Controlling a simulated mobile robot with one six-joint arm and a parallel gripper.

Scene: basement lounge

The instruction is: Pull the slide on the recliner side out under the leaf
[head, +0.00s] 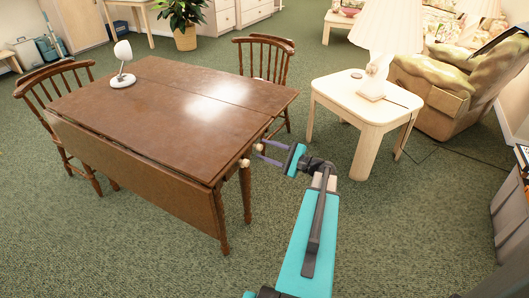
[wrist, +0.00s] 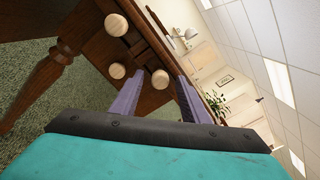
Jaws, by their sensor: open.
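The dark wood drop-leaf table (head: 150,100) has its near leaf (head: 135,175) hanging down. At its right end, the side facing the green recliner (head: 440,85), pale round knobs (head: 245,163) show under the top edge. The wrist view shows three knobs: an upper one (wrist: 116,25), a lower one (wrist: 117,71) and one (wrist: 160,79) between my fingers. I cannot tell clearly which knob belongs to the slide. My gripper (head: 260,148) is open at that end, its purple fingers either side of the third knob; contact cannot be made out.
A small white lamp (head: 122,78) stands on the tabletop. Wooden chairs stand left (head: 60,90) and behind (head: 265,55). A pale side table (head: 340,95) with a large lamp stands just right of my arm. Green carpet (head: 150,255) is clear in front.

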